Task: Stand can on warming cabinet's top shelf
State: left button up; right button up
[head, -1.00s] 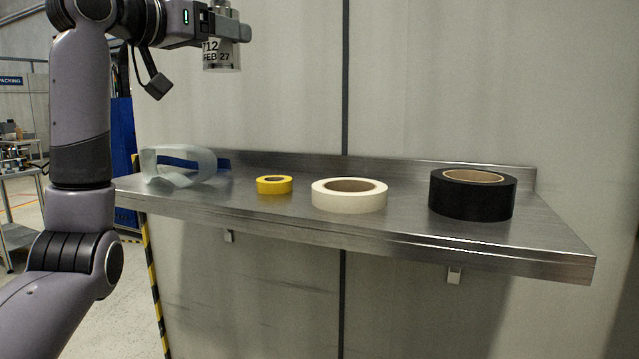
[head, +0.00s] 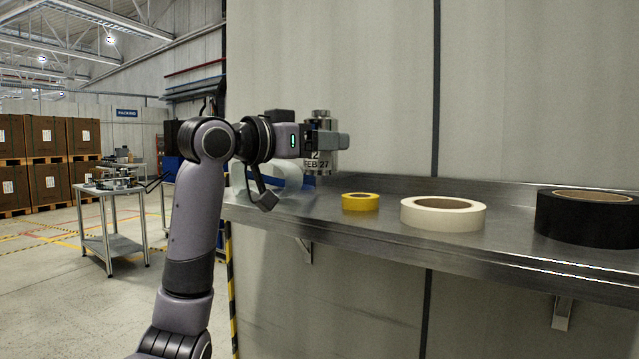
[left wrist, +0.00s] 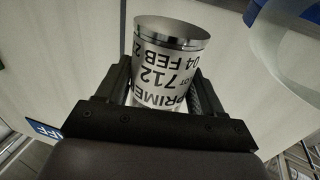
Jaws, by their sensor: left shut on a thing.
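The can (head: 318,158) is a small metal cylinder with a white printed label. The gripper hides part of the can in the head view. I cannot identify a warming cabinet. My right gripper is not in view.
At the left are a cart (head: 112,240), stacked boxes (head: 45,140) and open floor.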

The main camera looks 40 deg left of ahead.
aim_at(319, 173)
pick_arm(q)
jog(key=shift+f+b, duration=0.6)
jog(key=shift+f, duration=1.95)
jog(key=shift+f, duration=0.2)
jog(key=o, duration=1.3)
jog(key=shift+c, duration=0.2)
jog(key=shift+r, duration=0.15)
